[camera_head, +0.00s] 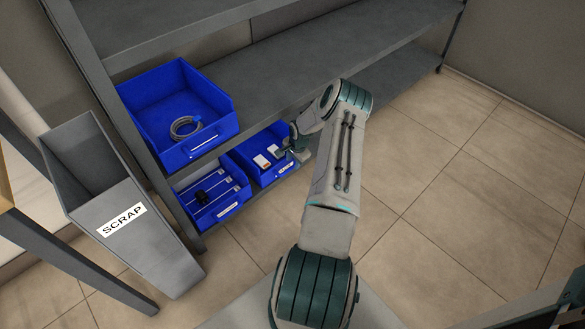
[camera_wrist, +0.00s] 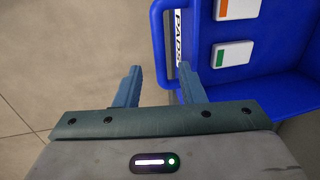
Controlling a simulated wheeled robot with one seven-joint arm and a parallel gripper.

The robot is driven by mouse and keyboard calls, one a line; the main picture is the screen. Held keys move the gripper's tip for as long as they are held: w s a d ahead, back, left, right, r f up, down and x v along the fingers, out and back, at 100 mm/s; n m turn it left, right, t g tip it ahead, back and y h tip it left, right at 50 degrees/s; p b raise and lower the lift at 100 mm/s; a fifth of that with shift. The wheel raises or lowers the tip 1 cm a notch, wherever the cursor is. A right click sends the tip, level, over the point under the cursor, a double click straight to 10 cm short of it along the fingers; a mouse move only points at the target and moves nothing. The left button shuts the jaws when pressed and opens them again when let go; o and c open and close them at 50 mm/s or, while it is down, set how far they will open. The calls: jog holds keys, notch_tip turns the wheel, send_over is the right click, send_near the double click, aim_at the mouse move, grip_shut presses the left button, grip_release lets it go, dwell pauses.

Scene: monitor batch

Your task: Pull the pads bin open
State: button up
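The pads bin (camera_head: 262,177) is a blue open-topped bin on the low shelf, right of another blue bin. It holds small white boxes or pads, one with an orange mark and one with a green mark. In the wrist view the pads bin (camera_wrist: 245,76) fills the upper right, with its white PADS label (camera_wrist: 179,36) behind a blue front bar. My gripper (camera_wrist: 160,67) is open and empty. Its left finger is over the floor outside the bar, its right finger near the label side. Contact cannot be told. In the head view my gripper (camera_head: 291,150) is at the bin's front right.
A larger blue bin (camera_head: 165,95) with a coiled cable stands on the shelf above. A blue bin (camera_head: 207,211) with dark parts and rods sits left of the pads bin. A grey SCRAP bin (camera_head: 130,235) stands at left. The floor (camera_head: 450,160) at right is clear.

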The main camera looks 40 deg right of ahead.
aim_at(292, 167)
jog(key=shift+w+f+b, duration=0.2)
jog(key=shift+f+b, duration=0.05)
jog(key=shift+f, duration=0.65)
jog(key=shift+w+f+b, duration=0.15)
jog(key=shift+f+b, duration=0.05)
jog(key=shift+f, duration=0.7)
